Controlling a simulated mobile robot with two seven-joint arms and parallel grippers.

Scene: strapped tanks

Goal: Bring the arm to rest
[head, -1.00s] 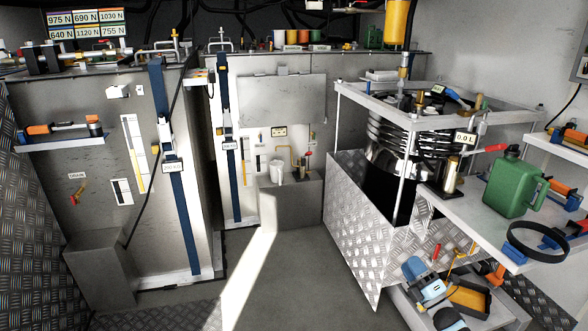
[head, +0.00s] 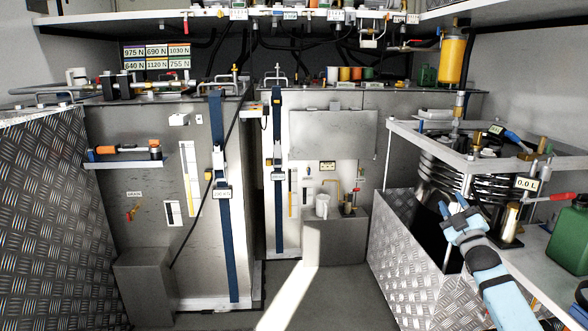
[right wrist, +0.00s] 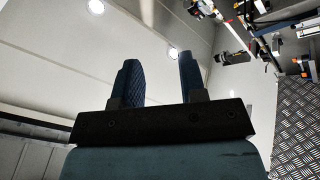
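My right arm, light blue, comes in from the lower right in the head view. Its gripper (head: 452,204) points up, in front of the coiled black unit in the metal frame. In the right wrist view the two dark blue fingers (right wrist: 157,75) stand apart with nothing between them. Behind them are a pale wall and ceiling lamps. My left arm and gripper are not in view.
Two strapped grey tanks, the left tank (head: 145,205) and the middle tank (head: 345,185), stand at the back. A tread-plate box (head: 390,245) is left of my right arm. A green canister (head: 570,245) stands at the right. The floor (head: 335,300) ahead is clear.

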